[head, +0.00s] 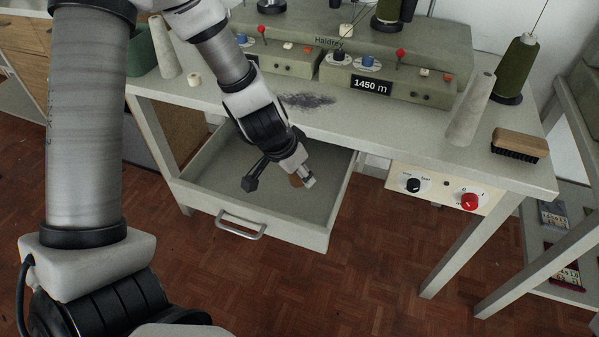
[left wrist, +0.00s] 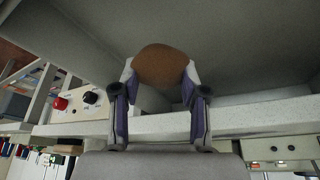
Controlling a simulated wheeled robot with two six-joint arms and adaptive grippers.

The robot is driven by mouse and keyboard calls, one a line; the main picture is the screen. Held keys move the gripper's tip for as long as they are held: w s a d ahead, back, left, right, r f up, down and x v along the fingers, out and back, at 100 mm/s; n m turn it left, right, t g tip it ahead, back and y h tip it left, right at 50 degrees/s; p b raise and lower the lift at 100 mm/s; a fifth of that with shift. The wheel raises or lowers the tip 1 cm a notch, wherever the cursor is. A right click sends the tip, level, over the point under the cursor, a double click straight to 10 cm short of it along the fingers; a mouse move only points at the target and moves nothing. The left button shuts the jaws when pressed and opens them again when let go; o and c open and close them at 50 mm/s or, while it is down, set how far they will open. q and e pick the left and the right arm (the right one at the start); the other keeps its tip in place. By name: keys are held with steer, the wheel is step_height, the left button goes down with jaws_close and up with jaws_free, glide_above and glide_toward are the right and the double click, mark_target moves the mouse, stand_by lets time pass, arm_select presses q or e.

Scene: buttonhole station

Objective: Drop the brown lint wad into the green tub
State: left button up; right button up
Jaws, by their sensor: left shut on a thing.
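The brown lint wad (left wrist: 160,66) sits between the two fingertips of my left gripper (left wrist: 161,88) in the left wrist view. In the head view my left gripper (head: 300,176) points down over the open drawer, and a little of the brown wad (head: 296,181) shows beside a fingertip. The gripper is shut on the wad. I cannot tell whether the wad touches the drawer floor. A green container (head: 140,52), likely the green tub, stands at the left end of the table, partly hidden by my arm. My right gripper is out of view.
The open grey drawer (head: 205,195) has a metal handle (head: 240,226). On the table (head: 385,127) stand a grey machine (head: 440,65), pale cones, a green spool (head: 518,68) and a brush (head: 519,145). A dark lint smear (head: 308,100) lies near the machine.

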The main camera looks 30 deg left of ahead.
arm_select(q)
step_height(320, 180, up, 13)
steer(key=p, duration=1)
steer(key=shift+r, duration=0.15)
